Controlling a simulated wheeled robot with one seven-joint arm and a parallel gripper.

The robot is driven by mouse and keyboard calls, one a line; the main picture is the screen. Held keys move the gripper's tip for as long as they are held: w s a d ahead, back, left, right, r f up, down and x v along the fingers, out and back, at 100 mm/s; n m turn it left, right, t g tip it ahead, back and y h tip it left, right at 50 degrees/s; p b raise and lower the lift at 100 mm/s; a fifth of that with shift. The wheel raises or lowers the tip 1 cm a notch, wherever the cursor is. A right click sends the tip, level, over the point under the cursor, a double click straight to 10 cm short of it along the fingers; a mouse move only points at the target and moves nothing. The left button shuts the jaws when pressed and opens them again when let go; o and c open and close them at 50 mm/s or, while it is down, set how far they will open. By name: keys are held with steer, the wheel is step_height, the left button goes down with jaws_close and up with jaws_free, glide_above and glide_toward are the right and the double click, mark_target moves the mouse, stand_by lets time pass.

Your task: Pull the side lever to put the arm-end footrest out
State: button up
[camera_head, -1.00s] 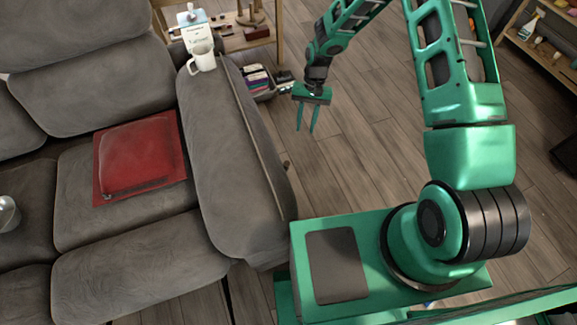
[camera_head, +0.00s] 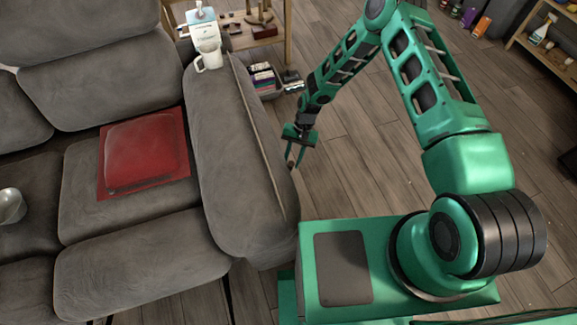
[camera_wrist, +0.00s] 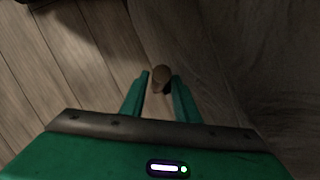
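The side lever's round brown knob (camera_wrist: 161,76) shows in the wrist view beside the sofa's side. My gripper (camera_head: 292,160) is low at the outer side of the sofa arm. In the wrist view my gripper (camera_wrist: 160,82) is open, with one finger on each side of the knob at the fingertips. I cannot tell whether either finger touches it. In the head view my gripper hides the lever.
A red cushion (camera_head: 145,152) lies on the seat. A white mug (camera_head: 209,56) and a carton stand on the sofa arm's back end. A basket of books (camera_head: 264,82) and a wooden side table (camera_head: 256,38) stand behind. Wooden floor (camera_head: 350,150) is free to the right.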

steer(key=shift+x, duration=1.6)
